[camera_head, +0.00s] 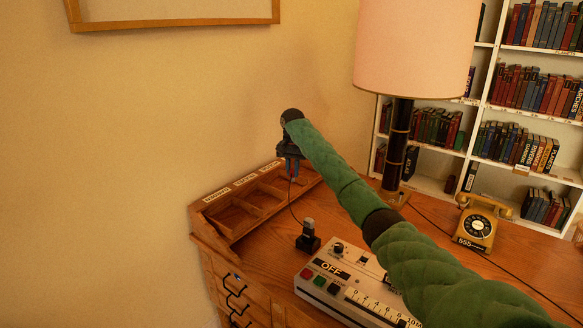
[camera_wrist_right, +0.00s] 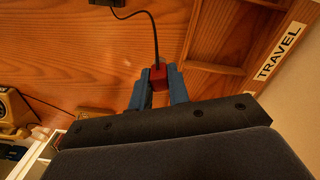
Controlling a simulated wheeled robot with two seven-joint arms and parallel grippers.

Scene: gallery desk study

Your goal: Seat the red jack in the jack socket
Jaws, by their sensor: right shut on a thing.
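The red jack (camera_wrist_right: 158,76) shows in the right wrist view between the blue fingers of my right gripper (camera_wrist_right: 158,85), which is shut on it. A thin black cable runs from the jack towards a dark block (camera_wrist_right: 105,2) at the view's top edge. In the head view my right gripper (camera_head: 291,172) is above the wooden compartment tray at the desk's back left, and the jack is too small to make out there. A small black stand with a grey top (camera_head: 308,241) is on the desk below the gripper. I cannot identify the jack socket. My left gripper is not seen.
The labelled compartment tray (camera_head: 228,236) lies along the wall. A white console (camera_head: 318,289) with an OFF display, red and green buttons and a scale is at the front. A lamp (camera_head: 397,150) and a yellow telephone (camera_head: 477,229) stand farther right. My green arm crosses above the desk.

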